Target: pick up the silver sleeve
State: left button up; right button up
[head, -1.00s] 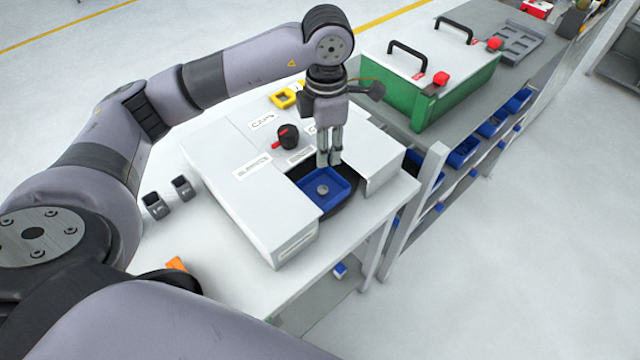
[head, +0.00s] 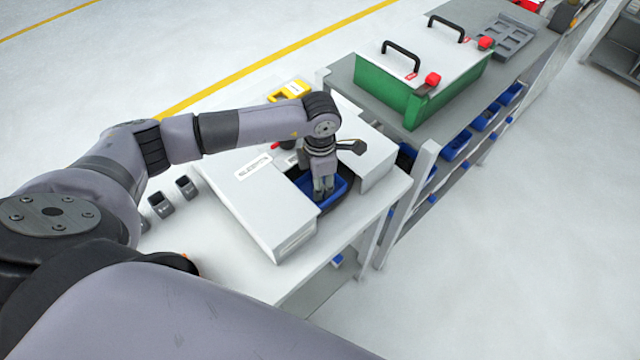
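My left gripper (head: 323,196) points straight down into the blue tray (head: 341,193) set in the front recess of the white machine (head: 250,205). Its fingers reach down to about the tray floor and are close together. The silver sleeve is hidden behind the fingers now; a second ago it stood in the tray as a small grey ring. I cannot tell whether the fingers hold it. My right gripper is not in view; a large grey arm link of mine crosses the bottom.
Two small dark cups (head: 161,204) stand on the table left of the machine. A yellow object (head: 290,91) lies behind it. A green case with a white lid (head: 393,88) is on the bench at the back right. Blue bins (head: 455,146) sit under that bench.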

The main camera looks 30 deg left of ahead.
pick_arm(q)
jog(key=shift+c, duration=0.5)
grip_shut()
jog(key=shift+r, duration=0.4)
notch_tip(320, 180, up, 19)
jog(key=b, duration=0.4)
jog(key=shift+b, duration=0.4)
